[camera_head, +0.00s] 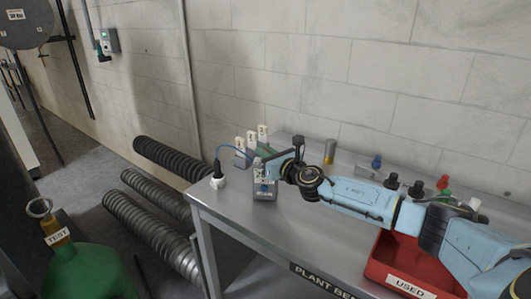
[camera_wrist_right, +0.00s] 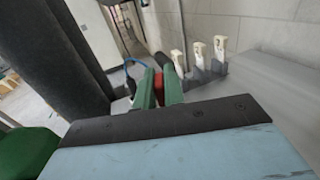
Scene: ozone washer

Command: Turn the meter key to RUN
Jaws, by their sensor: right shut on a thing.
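The meter (camera_head: 264,192) is a small grey box with a blue part low on its front, near the left end of the metal bench. My right gripper (camera_head: 263,165) reaches in from the right and sits at the top of the meter, hiding part of it. In the right wrist view, the green fingers of my right gripper (camera_wrist_right: 158,88) are shut on a red piece (camera_wrist_right: 158,80), which seems to be the meter key. The key's setting and any RUN mark cannot be read. My left gripper is not in view.
White-tagged holders (camera_head: 251,139) stand behind the meter. A red USED bin (camera_head: 384,270) and several coloured caps are at the right. The bench (camera_head: 245,222) is clear in front.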

